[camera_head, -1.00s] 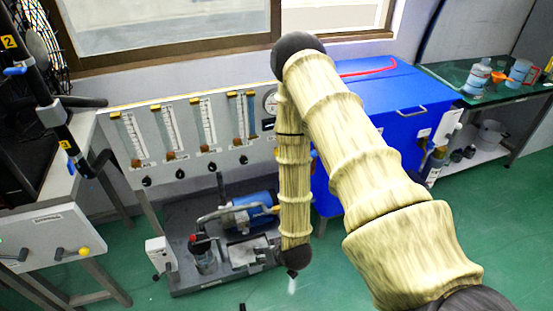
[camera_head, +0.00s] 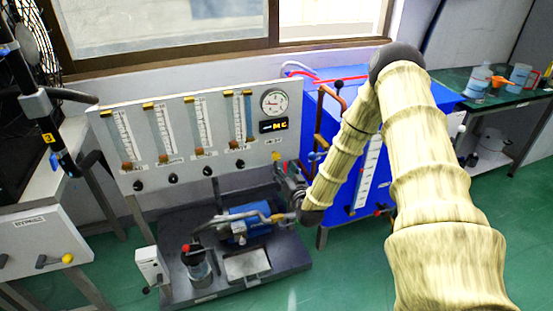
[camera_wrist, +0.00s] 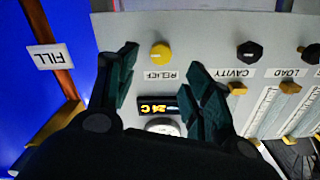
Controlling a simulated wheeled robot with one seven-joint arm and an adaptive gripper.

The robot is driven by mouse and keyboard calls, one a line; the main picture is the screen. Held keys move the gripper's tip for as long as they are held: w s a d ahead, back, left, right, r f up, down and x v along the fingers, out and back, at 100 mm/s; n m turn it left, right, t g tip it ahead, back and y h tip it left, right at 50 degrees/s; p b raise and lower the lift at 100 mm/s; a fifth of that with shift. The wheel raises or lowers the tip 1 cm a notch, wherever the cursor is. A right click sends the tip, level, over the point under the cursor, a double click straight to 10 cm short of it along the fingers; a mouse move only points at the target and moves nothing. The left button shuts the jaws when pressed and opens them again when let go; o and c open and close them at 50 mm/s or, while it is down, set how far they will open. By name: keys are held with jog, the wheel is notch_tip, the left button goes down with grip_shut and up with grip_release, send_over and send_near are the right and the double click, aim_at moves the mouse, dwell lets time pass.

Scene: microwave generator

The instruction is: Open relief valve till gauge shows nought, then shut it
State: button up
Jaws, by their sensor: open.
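The yellow relief knob (camera_wrist: 161,52) sits above its RELIEF label on the grey panel in the wrist view, which shows the panel upside down. It shows small in the head view (camera_head: 276,156). My gripper (camera_wrist: 162,60) is open, its dark fingers either side of the knob's line; nothing is held, and I cannot tell how far off the panel is. The round gauge (camera_head: 274,102) is at the panel's upper right in the head view; its needle is too small to read. In the wrist view the gripper partly hides the gauge (camera_wrist: 165,126).
A 24 C display (camera_wrist: 160,107) lies between knob and gauge. The dark CAVITY (camera_wrist: 249,52) and LOAD (camera_wrist: 310,54) knobs are to the right. A copper pipe (camera_head: 319,130) and blue tank (camera_head: 365,195) stand close on the panel's right. The pump (camera_head: 245,222) is below.

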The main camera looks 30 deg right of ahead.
aim_at(277, 158)
jog(key=x, duration=0.9)
jog(key=c, duration=1)
